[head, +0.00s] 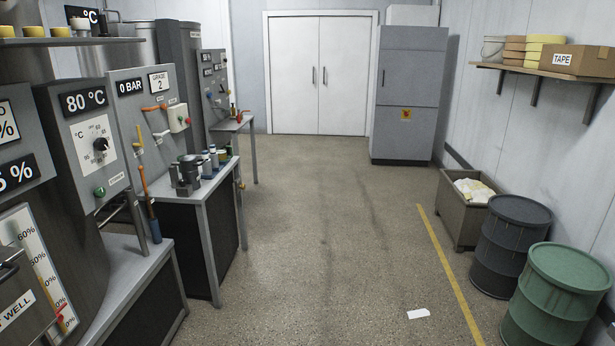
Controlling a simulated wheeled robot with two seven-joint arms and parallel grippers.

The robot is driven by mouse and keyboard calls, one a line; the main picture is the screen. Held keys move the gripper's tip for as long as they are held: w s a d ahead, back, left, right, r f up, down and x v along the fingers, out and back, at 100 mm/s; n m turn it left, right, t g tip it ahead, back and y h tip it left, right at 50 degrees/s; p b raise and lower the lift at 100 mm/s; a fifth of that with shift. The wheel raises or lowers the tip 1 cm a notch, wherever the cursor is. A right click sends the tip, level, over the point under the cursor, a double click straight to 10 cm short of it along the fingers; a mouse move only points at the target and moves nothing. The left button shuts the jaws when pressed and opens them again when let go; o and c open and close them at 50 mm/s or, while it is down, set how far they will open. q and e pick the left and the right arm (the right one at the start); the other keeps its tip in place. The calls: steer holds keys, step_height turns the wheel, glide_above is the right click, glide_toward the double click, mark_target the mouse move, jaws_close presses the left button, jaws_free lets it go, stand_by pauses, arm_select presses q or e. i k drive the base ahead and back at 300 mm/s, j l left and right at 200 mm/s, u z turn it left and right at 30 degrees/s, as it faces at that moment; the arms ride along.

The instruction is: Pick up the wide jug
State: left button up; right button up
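A dark grey metal vessel (187,170) stands upright near the front of the small side table (207,186) on the left. It has a wide body, but it is too small here to tell surely whether it is the wide jug. Several small bottles (210,160) with white and dark bodies stand close behind it to the right. Neither of my grippers shows in the head view, and nothing is seen held.
Grey machine panels with dials, levers and signs line the left side. A green drum (558,295), a dark drum (510,245) and a bin (462,215) with pale scraps stand at right. A white paper piece (418,314) lies on the floor.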

mark_target(221, 148)
steer(key=i, duration=1.85)
